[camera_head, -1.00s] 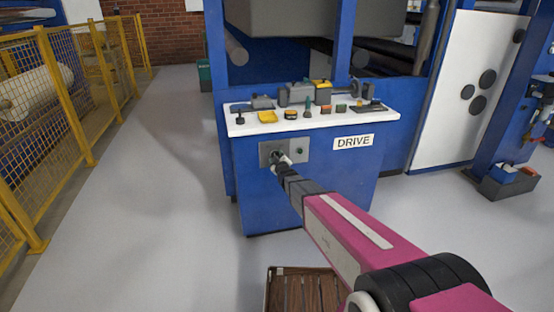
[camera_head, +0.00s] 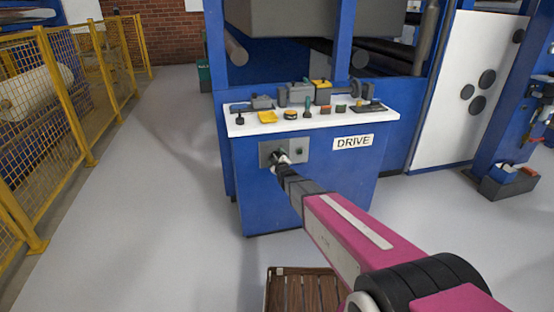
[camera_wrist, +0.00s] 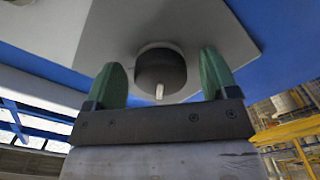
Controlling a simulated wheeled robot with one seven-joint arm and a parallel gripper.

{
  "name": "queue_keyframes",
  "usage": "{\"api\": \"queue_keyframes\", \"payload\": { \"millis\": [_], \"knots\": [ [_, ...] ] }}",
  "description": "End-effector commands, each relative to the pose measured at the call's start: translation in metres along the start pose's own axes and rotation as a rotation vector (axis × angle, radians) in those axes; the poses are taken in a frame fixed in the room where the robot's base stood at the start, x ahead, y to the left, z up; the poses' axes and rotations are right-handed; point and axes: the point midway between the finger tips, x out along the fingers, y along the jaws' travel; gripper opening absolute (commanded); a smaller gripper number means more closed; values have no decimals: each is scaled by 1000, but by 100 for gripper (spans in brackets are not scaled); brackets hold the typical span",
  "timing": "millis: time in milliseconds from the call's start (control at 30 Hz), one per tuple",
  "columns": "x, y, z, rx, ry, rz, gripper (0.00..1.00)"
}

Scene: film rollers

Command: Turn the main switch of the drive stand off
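The blue drive stand (camera_head: 345,190) stands ahead with a "DRIVE" label (camera_head: 353,142) on its front. A grey switch plate (camera_head: 297,145) is to the left of the label. My gripper (camera_head: 279,157) is at the plate's left half and partly hides the switch there. The green fingers of my gripper (camera_wrist: 162,85) stand on either side of the knob, with a visible gap at each side. They appear open, not closed on it.
A small green-tinted control (camera_head: 299,150) sits on the plate's right half. The white top (camera_head: 245,127) carries several buttons, levers and parts. Yellow mesh fencing (camera_head: 45,130) runs along the left. A wooden slatted crate (camera_head: 300,290) is below my arm. The floor left of the stand is clear.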

Motion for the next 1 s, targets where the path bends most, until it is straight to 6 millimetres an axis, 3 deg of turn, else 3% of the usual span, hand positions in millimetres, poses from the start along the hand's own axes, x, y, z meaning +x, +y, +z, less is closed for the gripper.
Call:
{"api": "queue_keyframes", "payload": {
  "millis": [367,800,1000],
  "knots": [
    [-12,0,0,2,0,0,80],
    [-88,1,-1,1,-1,-1,80],
    [-108,0,0,0,0,0,80]
  ]
}}
